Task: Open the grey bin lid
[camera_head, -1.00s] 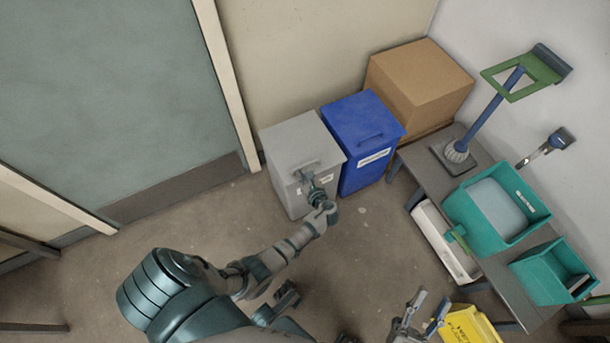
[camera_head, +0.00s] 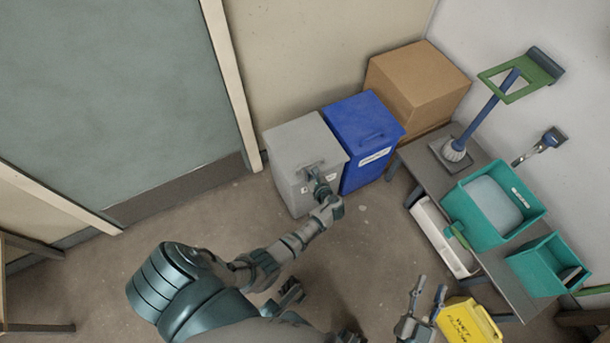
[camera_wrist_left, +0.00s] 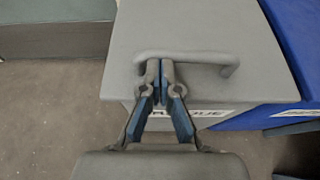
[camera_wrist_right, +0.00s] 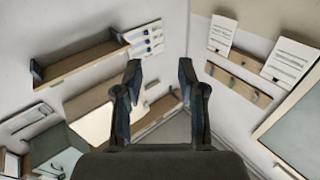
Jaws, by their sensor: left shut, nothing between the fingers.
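The grey bin (camera_head: 297,185) stands against the back wall with its lid (camera_head: 295,143) lying flat on top, closed. A bar handle (camera_wrist_left: 200,57) sits near the lid's front edge in the left wrist view. My left gripper (camera_head: 309,168) is at the lid's front edge by the handle. In the left wrist view its fingertips (camera_wrist_left: 160,68) are together, at the left part of the handle, with nothing between them. The fingertips overlap the handle bar there; I cannot tell whether they touch it. My right gripper (camera_head: 428,285) is open and empty, low at the front; its spread fingers show in the right wrist view (camera_wrist_right: 160,80).
A blue bin (camera_head: 365,140) stands right beside the grey one, with a cardboard box (camera_head: 420,85) behind it. A grey table (camera_head: 430,180) with teal tubs (camera_head: 490,205) is at the right. Floor left of the bin is clear.

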